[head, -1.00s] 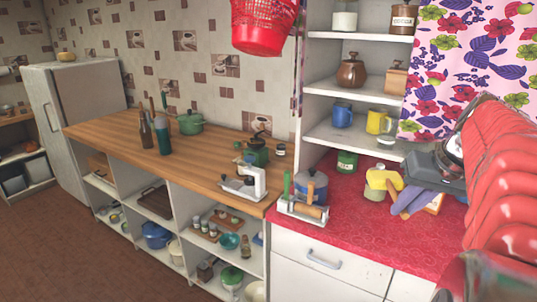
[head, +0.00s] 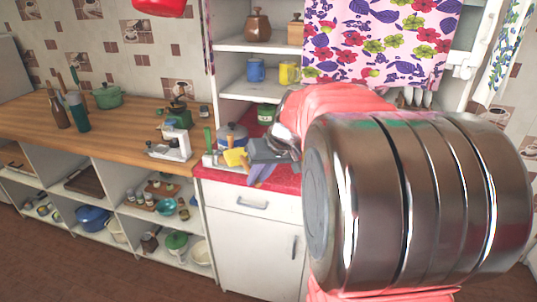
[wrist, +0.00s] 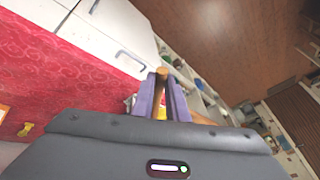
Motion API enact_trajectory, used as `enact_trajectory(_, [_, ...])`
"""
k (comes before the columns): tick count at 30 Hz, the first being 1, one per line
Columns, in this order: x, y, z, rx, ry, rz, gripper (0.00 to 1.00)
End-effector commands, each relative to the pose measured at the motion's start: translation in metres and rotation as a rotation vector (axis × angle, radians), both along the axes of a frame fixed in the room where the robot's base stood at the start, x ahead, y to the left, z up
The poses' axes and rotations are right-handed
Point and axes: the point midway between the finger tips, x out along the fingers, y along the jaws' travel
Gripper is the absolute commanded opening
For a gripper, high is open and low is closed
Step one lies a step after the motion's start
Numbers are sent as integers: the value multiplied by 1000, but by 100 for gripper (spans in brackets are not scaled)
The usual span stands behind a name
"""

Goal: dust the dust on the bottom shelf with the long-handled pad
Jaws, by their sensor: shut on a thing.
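My gripper (head: 262,172), dark grey with purple fingers, is over the front edge of the red counter. In the wrist view the fingers (wrist: 162,98) are shut on a wooden handle (wrist: 162,73), seen nearly end-on. A yellow pad (head: 235,157) shows beside the fingers in the head view and appears to belong to this handle; most of the tool is hidden. The lower shelf (head: 130,235) under the wooden counter holds pots and bowls. The lowest visible shelf (head: 238,97) of the right unit holds mugs. I cannot make out dust on either.
A grater-like white appliance (head: 170,147) stands at the wooden counter's (head: 110,122) right end. A lidded blue pot (head: 232,137) and a green jar (head: 266,113) stand near my gripper. The brown floor (head: 60,262) in front is open. My arm covers the right side.

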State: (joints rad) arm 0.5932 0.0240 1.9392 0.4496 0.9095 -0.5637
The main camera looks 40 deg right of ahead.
Motion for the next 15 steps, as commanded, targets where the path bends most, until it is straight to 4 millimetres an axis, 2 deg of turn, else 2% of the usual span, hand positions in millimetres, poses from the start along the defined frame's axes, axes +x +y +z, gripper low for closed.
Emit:
enact_trajectory(1, [11, 16, -13, 3, 4, 27, 0])
enact_trajectory(6, [39, 61, -48, 2, 5, 95, 0])
enact_trajectory(15, [70, 149, -113, -9, 16, 214, 0])
